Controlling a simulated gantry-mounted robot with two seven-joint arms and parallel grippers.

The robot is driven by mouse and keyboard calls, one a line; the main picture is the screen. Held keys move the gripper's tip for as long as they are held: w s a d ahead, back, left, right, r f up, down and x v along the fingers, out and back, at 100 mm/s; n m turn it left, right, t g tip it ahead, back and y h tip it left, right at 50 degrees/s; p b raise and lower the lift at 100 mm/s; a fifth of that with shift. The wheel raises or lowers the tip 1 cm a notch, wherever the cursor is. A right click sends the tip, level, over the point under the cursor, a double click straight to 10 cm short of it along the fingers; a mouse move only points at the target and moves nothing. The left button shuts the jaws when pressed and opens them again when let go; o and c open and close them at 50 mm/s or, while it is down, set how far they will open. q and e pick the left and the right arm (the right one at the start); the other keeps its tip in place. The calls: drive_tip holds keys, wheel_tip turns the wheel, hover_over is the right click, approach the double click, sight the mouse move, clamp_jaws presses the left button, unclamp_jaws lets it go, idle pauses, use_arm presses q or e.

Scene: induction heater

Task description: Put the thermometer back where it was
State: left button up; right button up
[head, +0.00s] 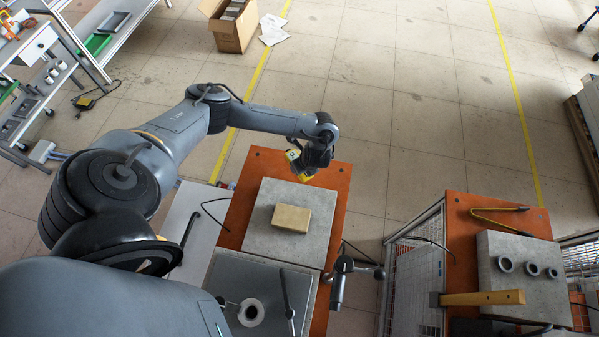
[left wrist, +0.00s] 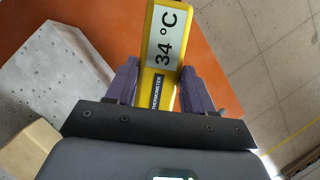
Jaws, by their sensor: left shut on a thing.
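The thermometer (left wrist: 165,42) is yellow with a white display reading "34 °C". In the left wrist view my left gripper (left wrist: 161,88) is shut on it, with a purple finger on each side. The arm hides much of the thermometer there. My right gripper is not in view.
A tan block (head: 291,218) lies on a grey slab (head: 262,235), nearer than the gripper. A grey cover with a ring (head: 251,312) is in front.

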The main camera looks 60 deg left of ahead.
use_arm(q)
drive_tip(key=shift+s+a+f, duration=0.2)
drive_tip(key=shift+s+a, duration=0.05)
wheel_tip(320, 180, down, 4)
drive_tip(key=shift+r+b, duration=0.2)
drive_tip(key=shift+b, duration=0.15)
drive_tip(key=shift+f, duration=0.15)
drive_tip(key=shift+f, duration=0.1)
drive_tip(key=o, duration=1.1)
drive_tip(key=shift+o, duration=0.2)
